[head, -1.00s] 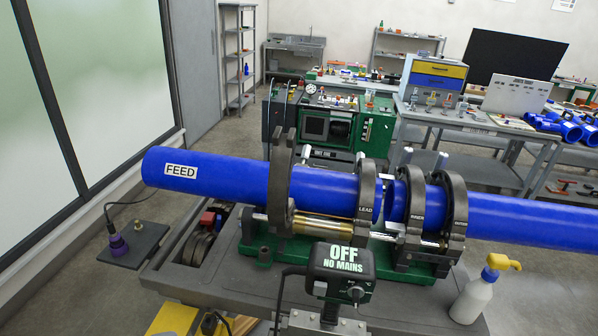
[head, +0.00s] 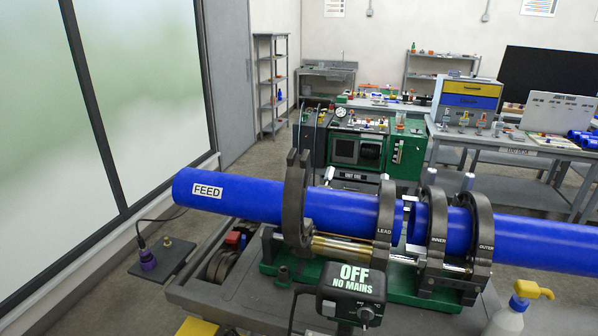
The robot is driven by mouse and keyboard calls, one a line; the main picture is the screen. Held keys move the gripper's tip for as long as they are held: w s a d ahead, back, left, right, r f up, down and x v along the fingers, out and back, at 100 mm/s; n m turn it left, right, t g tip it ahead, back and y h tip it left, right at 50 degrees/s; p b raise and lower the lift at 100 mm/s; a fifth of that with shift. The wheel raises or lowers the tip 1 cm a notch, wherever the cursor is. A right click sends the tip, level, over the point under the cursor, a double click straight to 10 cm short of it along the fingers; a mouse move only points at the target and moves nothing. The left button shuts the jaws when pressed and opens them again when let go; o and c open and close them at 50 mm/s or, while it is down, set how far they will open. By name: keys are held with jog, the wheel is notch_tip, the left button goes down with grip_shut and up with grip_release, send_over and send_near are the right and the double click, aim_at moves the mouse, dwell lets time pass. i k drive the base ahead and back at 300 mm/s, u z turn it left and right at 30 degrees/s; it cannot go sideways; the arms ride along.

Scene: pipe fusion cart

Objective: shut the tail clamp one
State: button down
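The leftmost clamp (head: 294,205) on the pipe machine stands around the blue feed pipe (head: 245,196). I take it as the tail clamp, but I can read no label on it. Its upper part rises well above the pipe with a forked top, and looks swung up and open. The lead clamp (head: 385,223), the inner clamp (head: 436,236) and the outer clamp (head: 483,236) stand to its right and look closed round the pipes. A narrow gap shows between the two blue pipes. My gripper is not in view.
A black control box (head: 352,294) reading "OFF NO MAINS" stands in front of the clamps. A green machine (head: 365,150) stands behind, with workbenches further right.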

aim_at(297, 229)
jog(key=z, duration=0.05)
jog(key=i, duration=1)
jog(key=u, duration=0.05)
